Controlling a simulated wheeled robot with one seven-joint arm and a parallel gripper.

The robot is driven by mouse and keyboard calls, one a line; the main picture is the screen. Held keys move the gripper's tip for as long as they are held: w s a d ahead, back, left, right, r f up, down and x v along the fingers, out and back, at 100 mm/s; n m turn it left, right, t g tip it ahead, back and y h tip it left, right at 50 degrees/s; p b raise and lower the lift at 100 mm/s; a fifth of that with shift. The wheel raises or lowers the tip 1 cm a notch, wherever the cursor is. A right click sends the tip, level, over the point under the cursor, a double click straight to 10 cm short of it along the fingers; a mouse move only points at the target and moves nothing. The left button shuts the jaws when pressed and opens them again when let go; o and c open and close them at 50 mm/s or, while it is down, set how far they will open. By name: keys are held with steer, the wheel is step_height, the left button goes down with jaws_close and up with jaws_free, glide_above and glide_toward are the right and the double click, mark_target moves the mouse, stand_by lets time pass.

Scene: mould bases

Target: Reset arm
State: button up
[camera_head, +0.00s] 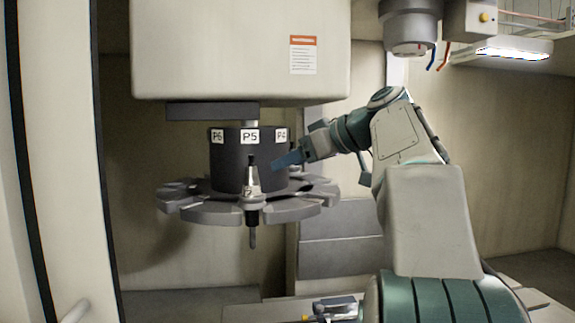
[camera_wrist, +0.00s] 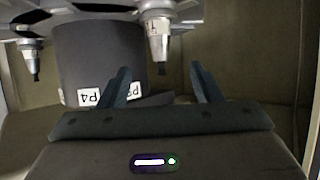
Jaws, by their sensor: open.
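A metal tool holder (camera_head: 252,188) hangs upright in the carousel's slot under the P5 label. The wrist view, which appears upside down, shows a tool holder (camera_wrist: 158,42) beyond the fingertips, apart from them. A second holder (camera_wrist: 31,58) shows at its left. The drum's second label is partly hidden behind a finger.
The grey carousel plate (camera_head: 190,208) spreads out below the gripper. A large white housing (camera_head: 220,50) overhangs the drum. A spindle head (camera_head: 408,30) hangs above my arm. A small fixture (camera_head: 335,308) sits at the bottom. The right wall side looks free.

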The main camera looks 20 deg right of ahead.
stand_by(0.4)
steer(key=s+a+f+m+g+h, duration=0.2)
steer(key=s+f, duration=0.6)
steer(key=f, duration=0.5)
steer(key=s+a+f+m+g+h, duration=0.2)
steer(key=s+f, duration=0.6)
steer(key=f, duration=0.5)
steer(key=s+a+f+m+g+h, duration=0.2)
steer(key=s+f, duration=0.6)
steer(key=f, duration=0.5)
steer(key=shift+a+m+g+h, duration=0.4)
steer(key=shift+a+m+h, duration=0.45)
steer(key=shift+a, duration=0.25)
steer(key=shift+w, duration=0.1)
